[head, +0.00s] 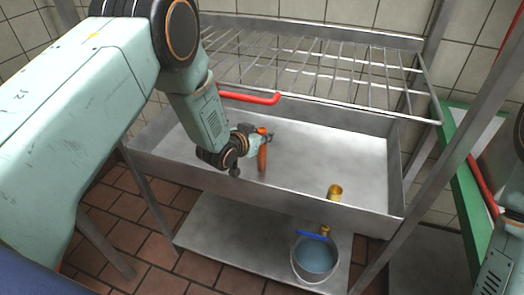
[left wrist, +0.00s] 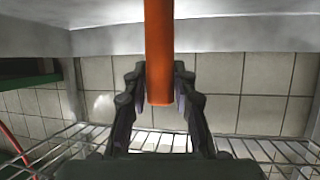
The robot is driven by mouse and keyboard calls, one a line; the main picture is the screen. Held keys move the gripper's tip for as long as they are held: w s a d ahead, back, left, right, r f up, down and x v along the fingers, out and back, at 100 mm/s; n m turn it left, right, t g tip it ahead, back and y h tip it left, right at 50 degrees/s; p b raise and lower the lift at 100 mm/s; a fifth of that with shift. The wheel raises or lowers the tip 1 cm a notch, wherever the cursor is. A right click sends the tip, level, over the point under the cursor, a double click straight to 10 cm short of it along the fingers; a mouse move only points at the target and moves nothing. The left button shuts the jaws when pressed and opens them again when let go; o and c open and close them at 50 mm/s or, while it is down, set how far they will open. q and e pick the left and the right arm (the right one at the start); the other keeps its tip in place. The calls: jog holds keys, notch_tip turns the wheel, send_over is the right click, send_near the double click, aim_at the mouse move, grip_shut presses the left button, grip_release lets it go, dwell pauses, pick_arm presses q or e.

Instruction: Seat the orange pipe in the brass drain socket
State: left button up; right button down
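The orange pipe (head: 262,157) is roughly upright over the left part of the metal sink. My left gripper (head: 262,136) is shut around its upper part. My right gripper is not in view.
The metal sink (head: 372,150) has raised walls, and its floor between pipe and socket is clear. A wire rack (head: 330,68) spans above its back part. Below, a bucket (head: 315,262) stands on the lower shelf under a blue-handled valve (head: 311,235). A metal post (head: 412,203) rises at the right.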

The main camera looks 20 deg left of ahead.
pick_arm(q)
grip_shut()
